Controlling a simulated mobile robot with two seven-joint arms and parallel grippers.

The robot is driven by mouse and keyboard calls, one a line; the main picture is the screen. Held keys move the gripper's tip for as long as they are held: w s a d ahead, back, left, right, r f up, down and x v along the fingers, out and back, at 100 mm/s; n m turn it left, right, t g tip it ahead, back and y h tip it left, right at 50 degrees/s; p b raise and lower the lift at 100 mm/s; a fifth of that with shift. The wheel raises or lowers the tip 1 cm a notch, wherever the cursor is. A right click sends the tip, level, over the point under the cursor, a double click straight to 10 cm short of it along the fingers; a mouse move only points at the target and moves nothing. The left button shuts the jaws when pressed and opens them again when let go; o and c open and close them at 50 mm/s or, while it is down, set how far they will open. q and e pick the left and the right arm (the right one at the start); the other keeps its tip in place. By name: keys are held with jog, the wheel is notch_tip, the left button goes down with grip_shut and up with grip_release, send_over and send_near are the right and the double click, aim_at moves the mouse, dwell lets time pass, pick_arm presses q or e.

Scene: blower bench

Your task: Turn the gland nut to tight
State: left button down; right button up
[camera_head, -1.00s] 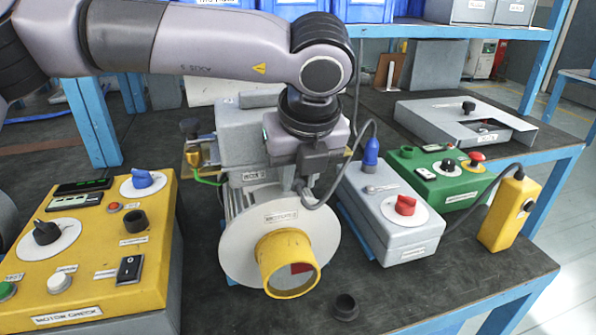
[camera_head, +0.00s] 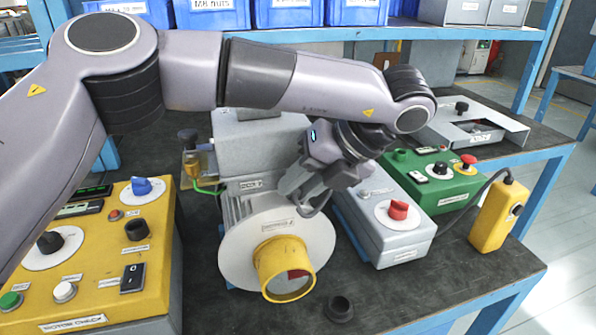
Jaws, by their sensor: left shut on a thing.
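My left gripper (camera_head: 300,190) is at the right side of the grey blower motor (camera_head: 239,208), just behind the pale round blower disc (camera_head: 236,250). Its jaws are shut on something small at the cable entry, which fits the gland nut. The nut itself is hidden by the fingers, so its tightness cannot be read. My left wrist leans over to the right. My right gripper is out of view.
A yellow outlet (camera_head: 285,268) sticks out at the front of the blower. A grey box with a red knob (camera_head: 398,210) and a green box (camera_head: 437,178) stand to the right, a yellow control panel (camera_head: 90,250) to the left. A dark ring (camera_head: 339,308) lies in front.

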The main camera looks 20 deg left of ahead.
pick_arm(q)
jog(key=shift+w+d+r+g+y+p, duration=0.15)
jog(key=shift+g+y+p, duration=0.35)
jog(key=shift+y+p, duration=0.85)
jog(key=shift+m+p, duration=0.3)
jog(key=shift+p, duration=0.5)
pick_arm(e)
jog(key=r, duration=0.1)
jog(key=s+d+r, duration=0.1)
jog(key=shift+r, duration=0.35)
pick_arm(q)
jog(key=shift+f, duration=0.25)
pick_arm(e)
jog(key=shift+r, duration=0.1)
pick_arm(q)
jog(key=c, duration=0.9)
grip_release()
jog(key=shift+d, duration=0.1)
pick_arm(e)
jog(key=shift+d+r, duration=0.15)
